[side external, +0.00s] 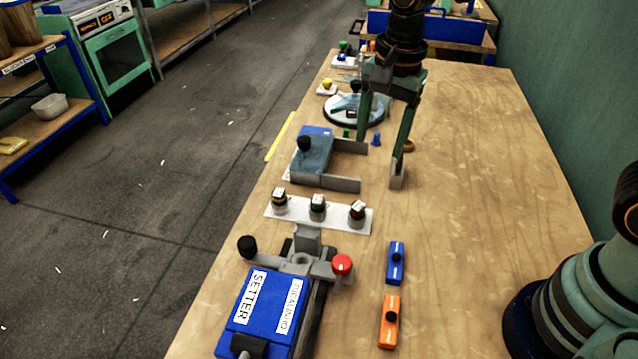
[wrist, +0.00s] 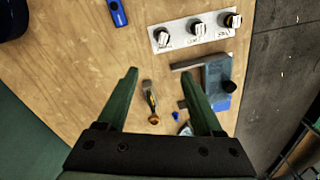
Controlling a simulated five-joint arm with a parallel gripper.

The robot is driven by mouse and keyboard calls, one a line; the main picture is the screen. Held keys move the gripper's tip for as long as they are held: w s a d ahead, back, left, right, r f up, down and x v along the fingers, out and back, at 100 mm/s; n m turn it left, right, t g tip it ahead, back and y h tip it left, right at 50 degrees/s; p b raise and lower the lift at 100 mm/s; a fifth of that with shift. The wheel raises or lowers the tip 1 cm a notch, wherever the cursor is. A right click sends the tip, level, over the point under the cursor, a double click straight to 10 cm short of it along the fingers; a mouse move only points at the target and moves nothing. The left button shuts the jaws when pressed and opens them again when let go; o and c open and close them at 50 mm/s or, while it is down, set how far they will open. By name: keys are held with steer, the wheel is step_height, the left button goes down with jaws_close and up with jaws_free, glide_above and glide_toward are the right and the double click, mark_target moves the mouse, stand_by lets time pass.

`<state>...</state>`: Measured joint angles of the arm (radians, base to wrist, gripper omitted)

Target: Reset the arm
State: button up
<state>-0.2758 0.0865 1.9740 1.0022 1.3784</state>
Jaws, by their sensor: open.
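My gripper (side external: 380,162) hangs down over the far half of the wooden table, its two dark green fingers apart and nothing between them. In the wrist view the fingers (wrist: 162,73) also stand wide apart. A small grey and orange item (wrist: 150,100) shows on the table in the gap between them. A blue device with a grey frame and black knob (side external: 317,153) lies left of the fingers in the side view. It shows right of the fingers in the wrist view (wrist: 217,78).
A white panel with three knobs (side external: 318,208) and a blue SETTER press (side external: 250,312) with a red ball handle (side external: 342,264) stand nearer. Blue (side external: 396,263) and orange (side external: 389,321) blocks lie beside the press. A round plate (side external: 337,112) lies farther back. The table's right side is largely clear.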

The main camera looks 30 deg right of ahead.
steer(key=s+d+r+n+t, duration=0.4)
steer(key=s+d+r+n, duration=0.2)
steer(key=s+d+n, duration=0.2)
steer(key=d+n, duration=0.2)
steer(key=n, duration=0.2)
steer(key=shift+d+r+n+t, duration=0.2)
steer(key=shift+r+n+t, duration=0.05)
steer(key=shift+n+t, duration=0.05)
